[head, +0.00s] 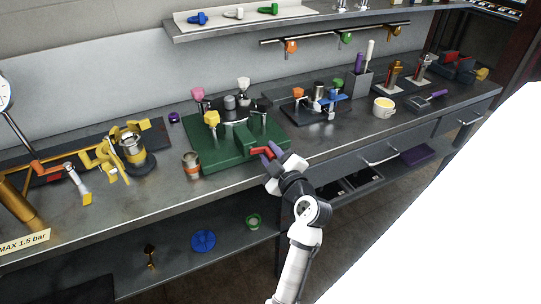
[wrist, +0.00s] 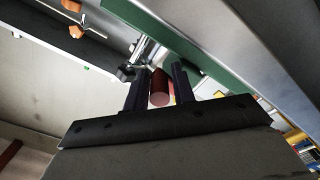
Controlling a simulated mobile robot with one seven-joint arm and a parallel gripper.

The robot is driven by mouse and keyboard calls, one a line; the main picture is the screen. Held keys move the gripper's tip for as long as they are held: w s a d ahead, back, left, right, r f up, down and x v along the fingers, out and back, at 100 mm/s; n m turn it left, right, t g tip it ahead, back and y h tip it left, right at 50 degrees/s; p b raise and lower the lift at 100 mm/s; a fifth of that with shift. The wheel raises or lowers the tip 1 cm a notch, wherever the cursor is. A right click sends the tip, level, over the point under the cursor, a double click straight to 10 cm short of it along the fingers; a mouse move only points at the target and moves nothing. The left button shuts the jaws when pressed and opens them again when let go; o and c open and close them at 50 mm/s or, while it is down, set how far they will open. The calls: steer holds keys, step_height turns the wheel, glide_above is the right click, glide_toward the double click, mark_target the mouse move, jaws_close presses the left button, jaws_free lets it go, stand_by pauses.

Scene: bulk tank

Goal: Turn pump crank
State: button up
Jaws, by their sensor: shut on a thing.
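The pump is a green block on a green base plate (head: 205,157) on the bench, with pink, white and yellow knobs on top. Its crank has a red handle (head: 261,151) at the front right of the green block. My gripper (head: 272,152) is at this handle, reaching in from the front of the bench. In the wrist view, the red handle (wrist: 160,88) lies between the two dark fingers of my gripper (wrist: 160,90), which are shut on it. A metal crank part (wrist: 147,55) shows behind the handle. The handle's far end is partly hidden by the fingers.
A copper-banded cup (head: 192,164) stands left of the green base. A yellow clamp device (head: 120,152) is further left. A small dark plate with valves (head: 318,104) and a white cup (head: 384,107) stand to the right. Open floor lies in front.

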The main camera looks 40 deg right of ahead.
mark_target(261, 171)
steer(key=m, duration=0.1)
steer(key=m+b, duration=0.1)
steer(key=shift+a+f+m, duration=0.2)
steer(key=shift+f+m, duration=0.15)
steer(key=shift+m, duration=0.05)
steer(key=m, duration=0.1)
steer(key=b, duration=0.1)
steer(key=m, duration=0.1)
steer(key=shift+w+a+f+m, duration=0.15)
steer(key=shift+a+f+m, duration=0.1)
steer(key=shift+f+m, duration=0.05)
steer(key=m, duration=0.2)
steer(key=a+m, duration=0.1)
steer(key=shift+w+f, duration=0.1)
steer(key=shift+f, duration=0.2)
steer(key=shift+w+a+f+m, duration=0.1)
steer(key=shift+a+m, duration=0.1)
steer(key=shift+m, duration=0.75)
steer(key=shift+a+f+m, duration=0.1)
steer(key=shift+a+m, duration=0.1)
steer(key=shift+m, duration=0.75)
steer(key=o, duration=0.7)
steer(key=shift+o, duration=0.6)
steer(key=shift+f, duration=0.2)
